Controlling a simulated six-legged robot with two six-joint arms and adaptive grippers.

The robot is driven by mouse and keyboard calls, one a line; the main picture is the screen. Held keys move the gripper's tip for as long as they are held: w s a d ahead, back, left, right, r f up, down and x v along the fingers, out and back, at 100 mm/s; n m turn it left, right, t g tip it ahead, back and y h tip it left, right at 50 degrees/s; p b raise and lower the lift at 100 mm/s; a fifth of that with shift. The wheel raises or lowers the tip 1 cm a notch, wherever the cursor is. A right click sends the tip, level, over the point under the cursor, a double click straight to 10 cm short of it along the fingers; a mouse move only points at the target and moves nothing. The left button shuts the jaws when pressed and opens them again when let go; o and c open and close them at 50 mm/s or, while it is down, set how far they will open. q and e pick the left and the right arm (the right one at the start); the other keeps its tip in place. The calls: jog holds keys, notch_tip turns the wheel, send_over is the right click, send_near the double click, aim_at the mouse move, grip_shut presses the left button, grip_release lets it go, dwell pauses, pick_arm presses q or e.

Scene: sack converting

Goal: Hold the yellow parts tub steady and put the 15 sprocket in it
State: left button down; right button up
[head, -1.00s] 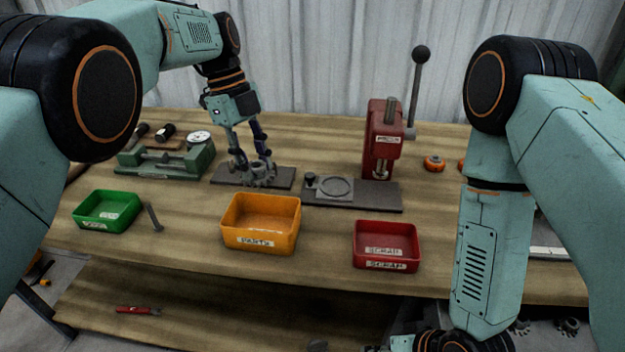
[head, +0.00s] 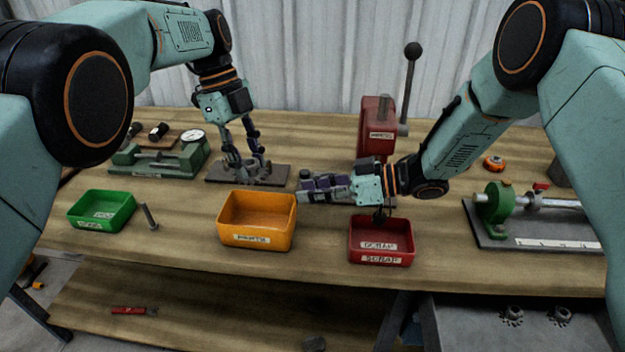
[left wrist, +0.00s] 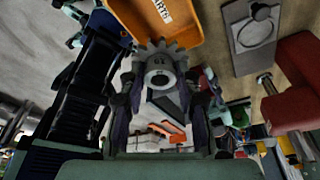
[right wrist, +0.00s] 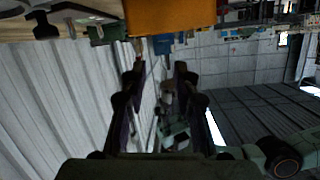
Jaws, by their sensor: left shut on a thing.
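The yellow parts tub (head: 257,239) stands on the bench, its label facing me. It looks empty. It also shows at the top of the left wrist view (left wrist: 190,30) and the right wrist view (right wrist: 172,18). My left gripper (head: 247,170) is low over a dark plate behind the tub, shut on a grey toothed sprocket. The sprocket (left wrist: 160,72) shows between its fingers in the left wrist view; I cannot read its number surely. My right gripper (head: 305,190) lies level beside the tub's right rear corner, fingers pointing left; its fingers (right wrist: 155,75) are apart with nothing between them.
A green tub (head: 101,222) stands left and a red scrap tub (head: 381,258) right of the yellow tub. The red press (head: 374,130) stands behind my right gripper. A green-ended fixture (head: 495,203) is at right. Sprockets (head: 513,314) lie on a lower grey surface.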

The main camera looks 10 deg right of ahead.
aim_at(263, 192)
jog(key=w+a+f, duration=0.1)
jog(key=w+a, duration=0.1)
jog(key=a, duration=0.1)
jog(key=w+a+f+n+h, duration=0.1)
jog(key=w+a+f, duration=0.1)
jog(key=a, duration=0.1)
jog(key=w+a+f+n, duration=0.1)
jog(key=w+a, duration=0.2)
jog(key=shift+a+f+g, duration=0.2)
jog(key=shift+f+g, duration=0.1)
jog(key=shift+f, duration=0.1)
jog(key=shift+w+a+f, duration=0.15)
jog(key=shift+a, duration=0.15)
jog(key=shift+c, duration=0.2)
grip_shut()
